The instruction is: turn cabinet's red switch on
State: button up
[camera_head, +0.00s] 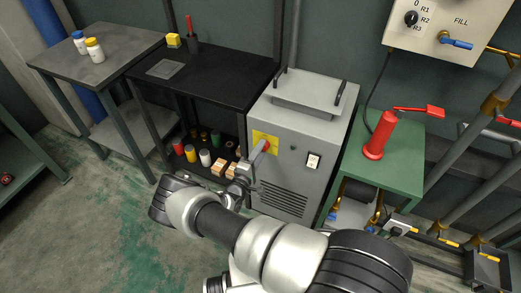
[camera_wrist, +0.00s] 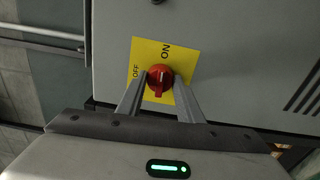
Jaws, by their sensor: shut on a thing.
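The grey cabinet (camera_head: 315,131) stands against the back wall. Its red switch (camera_wrist: 158,80) sits on a yellow plate (camera_wrist: 180,53) marked ON and OFF. In the wrist view the ON word is above the switch and the OFF word is to its left. My gripper (camera_wrist: 161,85) has one finger on each side of the red knob and is shut on it. The knob's ridge points toward the bottom of the wrist picture. In the head view my gripper (camera_head: 256,160) reaches the plate from the front left and partly hides it.
A white rocker switch (camera_head: 313,161) is on the cabinet front, right of the plate. A green table with a red pump-like tool (camera_head: 378,137) stands on the right. A black table (camera_head: 215,66) stands left. Open floor lies at front left.

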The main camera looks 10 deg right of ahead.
jog(key=shift+m, duration=0.5)
jog(key=o, duration=1.1)
jog(key=shift+c, duration=0.2)
jog(key=shift+a, duration=0.1)
jog(key=p+v, duration=0.1)
jog(key=v, duration=1.6)
jog(key=shift+s, duration=0.2)
jog(key=shift+r, duration=0.1)
